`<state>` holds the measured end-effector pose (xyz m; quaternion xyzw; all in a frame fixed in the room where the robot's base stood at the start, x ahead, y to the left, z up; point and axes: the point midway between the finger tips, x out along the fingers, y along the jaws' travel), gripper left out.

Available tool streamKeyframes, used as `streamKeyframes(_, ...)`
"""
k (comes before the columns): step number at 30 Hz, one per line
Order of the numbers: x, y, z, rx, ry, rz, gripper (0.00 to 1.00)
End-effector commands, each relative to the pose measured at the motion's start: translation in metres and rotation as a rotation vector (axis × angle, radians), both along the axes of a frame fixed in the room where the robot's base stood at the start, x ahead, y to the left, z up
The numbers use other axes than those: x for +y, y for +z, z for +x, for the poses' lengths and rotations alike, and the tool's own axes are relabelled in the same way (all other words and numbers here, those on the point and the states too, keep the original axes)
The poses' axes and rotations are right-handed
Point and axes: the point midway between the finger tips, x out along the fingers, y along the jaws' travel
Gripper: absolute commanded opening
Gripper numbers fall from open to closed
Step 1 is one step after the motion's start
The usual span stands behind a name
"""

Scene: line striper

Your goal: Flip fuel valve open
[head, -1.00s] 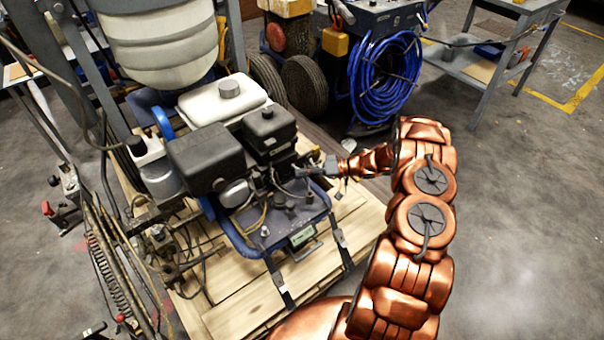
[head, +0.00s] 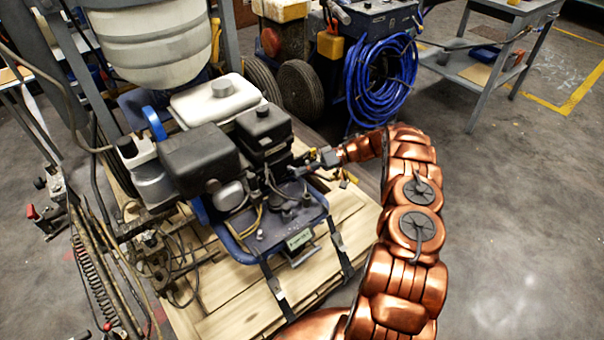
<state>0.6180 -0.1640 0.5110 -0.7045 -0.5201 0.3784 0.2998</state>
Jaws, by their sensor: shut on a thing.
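The line striper's engine (head: 205,160), with a black cover, a black air-filter box and a white tank (head: 217,98), sits in a blue frame on a wooden pallet. My gripper (head: 305,168) is at the right side of the engine, just below the black box (head: 264,130). Its fingers are shut on a small part there. The fuel valve itself is too small and too covered by the fingers and nearby parts to make out. I cannot tell its position.
Hoses, levers and a spring (head: 92,275) stand at the left. A blue hose coil (head: 380,82) on another machine is behind my arm. A grey metal table (head: 490,50) is at the back right. The concrete floor at the right is clear.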

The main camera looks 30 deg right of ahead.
Motion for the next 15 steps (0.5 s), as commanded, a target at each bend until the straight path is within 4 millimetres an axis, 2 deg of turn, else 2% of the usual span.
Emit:
streamKeyframes(13, -0.0021, 0.0016, 0.0019, -0.004, -0.002, -0.002, 0.00)
streamKeyframes(14, -0.0021, 0.0016, 0.0018, -0.004, -0.002, -0.002, 0.19)
streamKeyframes(15, -0.0021, 0.0015, 0.0017, -0.004, -0.002, -0.001, 0.23)
